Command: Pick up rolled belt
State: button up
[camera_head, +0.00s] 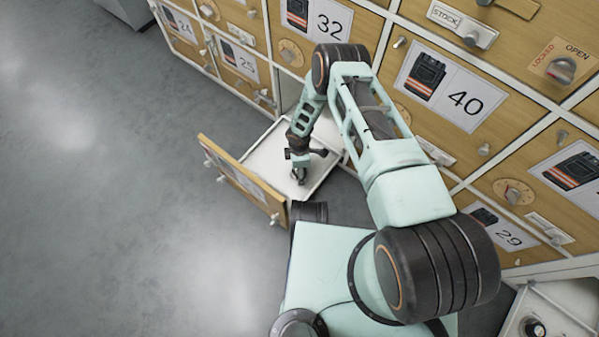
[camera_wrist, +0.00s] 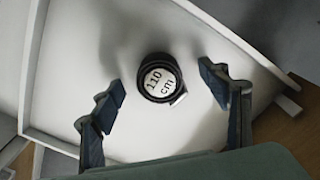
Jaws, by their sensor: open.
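The rolled belt (camera_wrist: 178,69) is a dark coil with a pale round face reading "110 cm" and a small buckle end at its lower right. It lies on the white floor of the open drawer (camera_wrist: 75,65). My gripper (camera_wrist: 163,86) is open, with one finger left of the belt and one to the right, both apart from it. In the head view my gripper (camera_head: 299,177) reaches down into the open drawer (camera_head: 265,158). The belt cannot be made out there.
The drawer's wooden front (camera_head: 240,183) with knobs stands out over the grey floor. The cabinet wall holds numbered drawers, such as drawer 40 (camera_head: 480,118) and drawer 32 (camera_head: 340,20). In the wrist view the drawer's side wall (camera_wrist: 240,40) runs close to the right finger.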

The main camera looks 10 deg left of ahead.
jog(key=shift+c, duration=0.3)
jog(key=c, duration=1.3)
jog(key=shift+o, duration=0.2)
jog(key=shift+r, duration=0.1)
